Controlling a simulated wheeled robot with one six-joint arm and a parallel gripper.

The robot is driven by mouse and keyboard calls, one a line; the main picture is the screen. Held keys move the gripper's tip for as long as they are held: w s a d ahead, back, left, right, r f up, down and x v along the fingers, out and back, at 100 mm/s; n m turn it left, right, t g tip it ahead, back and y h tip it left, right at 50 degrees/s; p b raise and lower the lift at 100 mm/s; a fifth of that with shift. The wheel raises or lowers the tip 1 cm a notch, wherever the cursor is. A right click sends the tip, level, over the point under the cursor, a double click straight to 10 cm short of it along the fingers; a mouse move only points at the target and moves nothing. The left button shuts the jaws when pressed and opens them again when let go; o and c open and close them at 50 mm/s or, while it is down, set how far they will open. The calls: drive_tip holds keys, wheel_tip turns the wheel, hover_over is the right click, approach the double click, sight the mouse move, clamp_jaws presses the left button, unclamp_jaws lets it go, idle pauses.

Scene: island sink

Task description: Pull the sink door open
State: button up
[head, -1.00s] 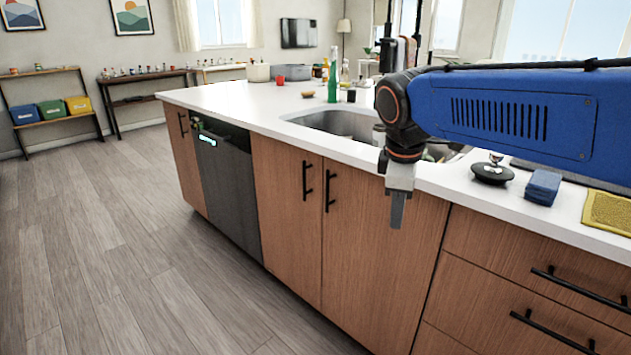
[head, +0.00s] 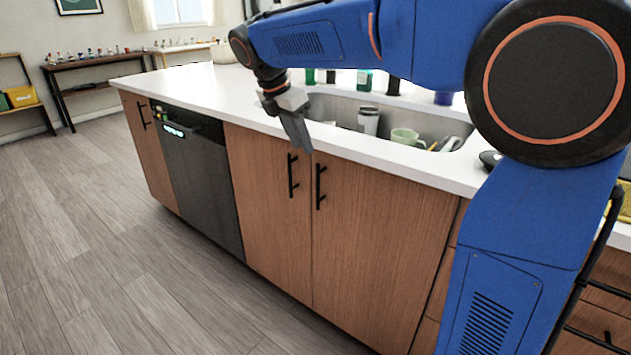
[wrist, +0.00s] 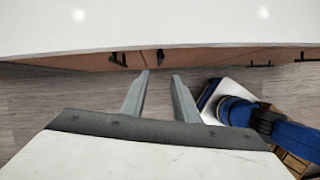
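Two wood-brown sink doors stand side by side below the counter in the head view, the left door (head: 262,215) and the right door (head: 375,240). Both look shut. Each has a black vertical bar handle near their shared seam: the left handle (head: 292,176) and the right handle (head: 319,187). My gripper (head: 304,148) points down at the counter's front edge, just above the handles in the picture. In the wrist view my gripper (wrist: 161,77) has its two fingers apart with nothing between them. Dark handles show small beyond the fingertips there.
A white countertop (head: 205,92) overhangs the doors. The sink (head: 340,110) holds a green mug (head: 405,137) and a metal cup (head: 368,120). A dark dishwasher (head: 198,175) stands left of the doors. The wooden floor (head: 110,240) in front is clear.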

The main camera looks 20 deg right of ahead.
hover_over(318, 200)
drive_tip(key=f, duration=1.4)
drive_tip(key=shift+w+f, duration=0.2)
drive_tip(key=shift+w, duration=0.1)
clamp_jaws()
